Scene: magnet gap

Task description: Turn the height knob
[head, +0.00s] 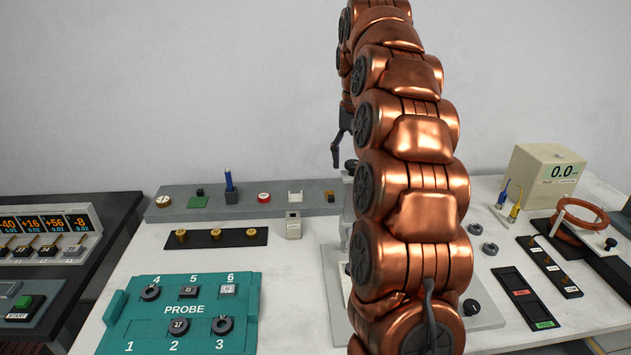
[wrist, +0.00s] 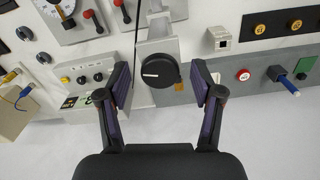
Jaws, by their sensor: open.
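A round black knob (wrist: 160,70) with a white line on its face sits on a grey stand (wrist: 157,40) in the wrist view. I take it as the height knob; no label is readable. My gripper (wrist: 161,83) is open, with one finger on each side of the knob and a gap visible on both sides. Nothing is held. In the head view, one dark finger of my gripper (head: 339,145) shows left of my copper arm. The arm hides much of the stand there.
A teal probe tray (head: 128,305) with numbered places lies front left. A grey rail (head: 165,212) with small controls runs along the back. A cream meter (head: 547,170) reading 0.0 and a copper coil (head: 565,232) stand at right.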

